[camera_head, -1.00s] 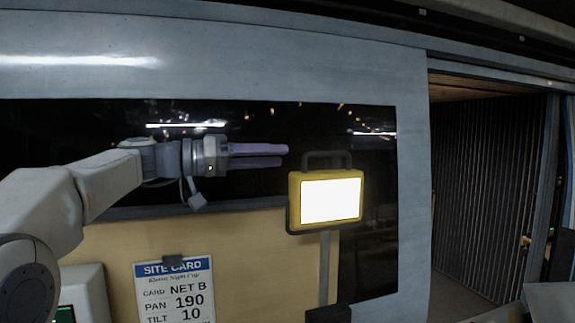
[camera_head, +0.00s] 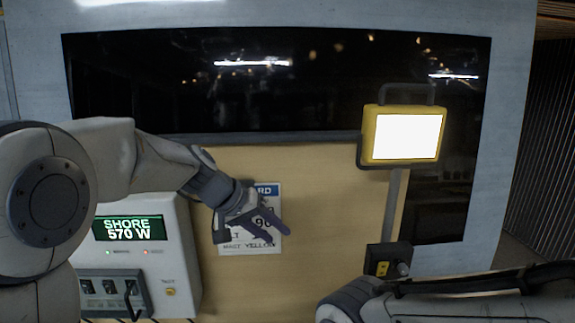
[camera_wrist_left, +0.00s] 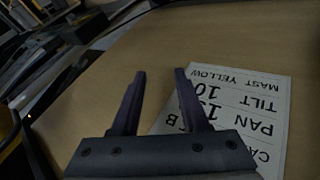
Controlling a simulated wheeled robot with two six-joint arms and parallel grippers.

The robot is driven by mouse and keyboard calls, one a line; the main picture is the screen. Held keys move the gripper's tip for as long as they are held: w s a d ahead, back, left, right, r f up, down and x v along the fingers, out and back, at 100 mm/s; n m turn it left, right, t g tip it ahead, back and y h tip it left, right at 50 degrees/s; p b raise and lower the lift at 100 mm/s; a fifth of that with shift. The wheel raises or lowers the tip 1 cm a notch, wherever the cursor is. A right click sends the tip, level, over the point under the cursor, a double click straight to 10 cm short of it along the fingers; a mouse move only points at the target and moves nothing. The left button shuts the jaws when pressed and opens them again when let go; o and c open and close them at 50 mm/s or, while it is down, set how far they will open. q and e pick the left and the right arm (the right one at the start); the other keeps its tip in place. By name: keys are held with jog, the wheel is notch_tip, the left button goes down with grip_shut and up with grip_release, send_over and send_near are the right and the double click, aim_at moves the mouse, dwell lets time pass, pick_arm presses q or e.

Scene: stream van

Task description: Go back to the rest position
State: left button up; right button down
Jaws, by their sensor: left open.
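My left gripper (camera_head: 270,228) is in front of the tan panel, partly covering the site card (camera_head: 265,190). Its purple-grey fingers point down and to the right. In the left wrist view the gripper (camera_wrist_left: 158,88) shows its two fingers apart with nothing between them. The card (camera_wrist_left: 245,110) appears upside down there, beside and partly behind the right finger. My right arm (camera_head: 430,305) lies low at the right of the head view, and I cannot see its fingers.
A lit yellow work lamp (camera_head: 370,150) stands on a post above a small black switch box (camera_head: 388,260). A white power unit (camera_head: 150,225) reading "SHORE 570 W" is at the lower left. A dark window (camera_head: 190,90) spans the wall behind.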

pick_arm(q)
jog(key=s+a+f+g+y, duration=0.2)
jog(key=s+a+f+y, duration=0.5)
jog(key=s+a+f, duration=0.95)
jog(key=s+d+r+m+g, duration=0.1)
jog(key=s+d+r+m, duration=0.1)
jog(key=s+d, duration=0.5)
jog(key=s+d+r+m+g+h, duration=0.1)
jog(key=s+d+r+m, duration=0.2)
jog(key=s+d, duration=0.4)
jog(key=shift+s+d+r+m, duration=0.3)
jog(key=shift+s+d+m, duration=0.15)
jog(key=shift+m, duration=0.45)
